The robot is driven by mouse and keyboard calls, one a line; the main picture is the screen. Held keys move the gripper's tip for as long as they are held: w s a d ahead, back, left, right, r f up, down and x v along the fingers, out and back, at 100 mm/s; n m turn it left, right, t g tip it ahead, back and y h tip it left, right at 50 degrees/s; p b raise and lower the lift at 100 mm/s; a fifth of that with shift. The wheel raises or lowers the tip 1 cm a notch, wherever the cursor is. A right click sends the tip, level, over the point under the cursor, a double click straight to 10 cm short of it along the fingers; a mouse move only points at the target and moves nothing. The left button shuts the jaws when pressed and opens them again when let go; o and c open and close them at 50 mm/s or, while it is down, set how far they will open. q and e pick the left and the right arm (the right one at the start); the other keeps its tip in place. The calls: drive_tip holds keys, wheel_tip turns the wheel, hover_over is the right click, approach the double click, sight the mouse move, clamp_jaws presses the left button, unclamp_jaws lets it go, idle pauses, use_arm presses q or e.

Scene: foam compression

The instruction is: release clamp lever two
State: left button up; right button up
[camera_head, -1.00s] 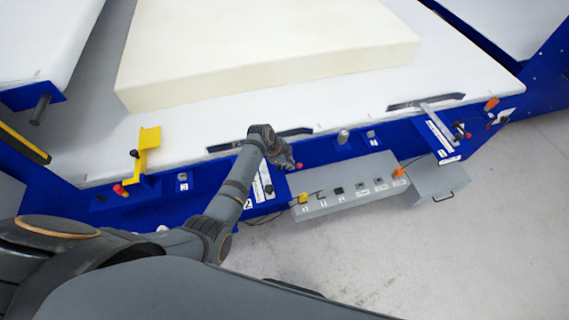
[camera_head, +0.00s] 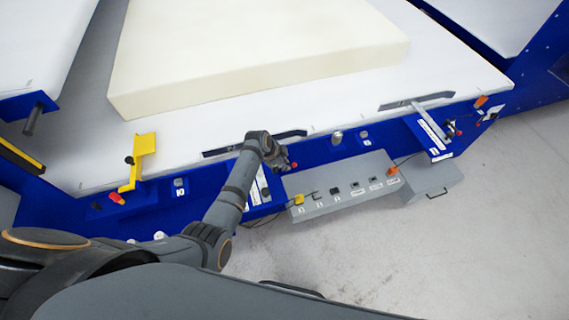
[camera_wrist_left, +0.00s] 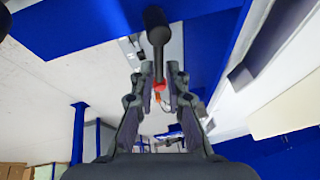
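My left gripper (camera_head: 284,166) is at the front edge of the blue machine frame, over the middle clamp station. In the left wrist view its two fingers (camera_wrist_left: 160,78) stand apart. I cannot tell whether the fingers touch the lever. In the head view my wrist and gripper hide most of this station; a white label strip and a black knob (camera_head: 265,191) show beside it. My right gripper is not in view.
A cream foam block (camera_head: 250,60) lies on the white table (camera_head: 440,75). A grey control box (camera_head: 345,202) juts out below the frame, close to my gripper.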

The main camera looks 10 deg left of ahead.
use_arm(q)
drive_tip(key=shift+o, duration=1.3)
drive_tip(key=v, duration=1.2)
